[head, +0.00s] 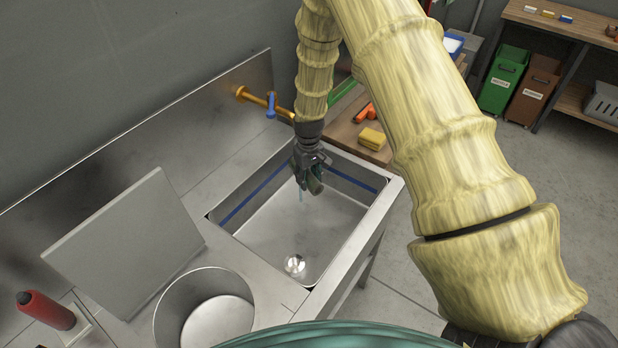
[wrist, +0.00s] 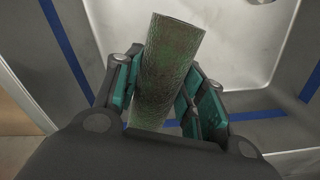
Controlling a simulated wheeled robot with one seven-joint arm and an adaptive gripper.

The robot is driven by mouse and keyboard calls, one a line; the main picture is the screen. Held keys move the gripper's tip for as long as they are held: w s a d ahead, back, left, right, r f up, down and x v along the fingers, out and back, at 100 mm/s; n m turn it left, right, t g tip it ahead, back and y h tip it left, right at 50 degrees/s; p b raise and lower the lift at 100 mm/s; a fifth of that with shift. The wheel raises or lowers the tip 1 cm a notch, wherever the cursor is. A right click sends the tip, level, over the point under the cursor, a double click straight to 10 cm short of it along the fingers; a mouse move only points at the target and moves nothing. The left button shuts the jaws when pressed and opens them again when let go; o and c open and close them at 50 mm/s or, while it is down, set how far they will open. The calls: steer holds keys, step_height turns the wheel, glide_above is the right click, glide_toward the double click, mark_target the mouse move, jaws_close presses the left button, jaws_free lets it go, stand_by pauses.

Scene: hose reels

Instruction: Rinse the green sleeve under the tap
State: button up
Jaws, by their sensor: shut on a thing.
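My gripper (head: 308,178) is over the sink (head: 345,216), below the tap's level, and is shut on the green sleeve (head: 315,187). In the wrist view the sleeve (wrist: 166,68) is a tube, dull green with brownish patches, held between the teal pads of my gripper (wrist: 162,95). The brass tap (head: 258,99) with a blue lever (head: 271,105) comes out of the back wall; my arm hides its spout end. Whether water touches the sleeve is unclear.
The sink has a blue line around its inside and a drain (head: 294,265). A grey board (head: 125,245) leans left of it, with a round metal bin (head: 205,312) in front. A red bottle (head: 46,310) stands far left. A yellow sponge (head: 372,139) lies on the wooden bench right of the sink.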

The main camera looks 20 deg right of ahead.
steer(key=shift+s+a, duration=0.1)
steer(key=shift+a, duration=0.05)
stand_by(1.0)
steer(key=shift+d, duration=0.2)
steer(key=shift+s+a, duration=0.1)
steer(key=shift+a, duration=0.3)
stand_by(1.8)
steer(key=shift+d, duration=0.1)
steer(key=s+d+r+p, duration=0.3)
steer(key=s+d+p, duration=0.1)
steer(key=s, duration=0.4)
steer(key=shift+s+d, duration=0.3)
steer(key=shift+d, duration=0.2)
stand_by(0.4)
steer(key=shift+r, duration=0.1)
stand_by(1.1)
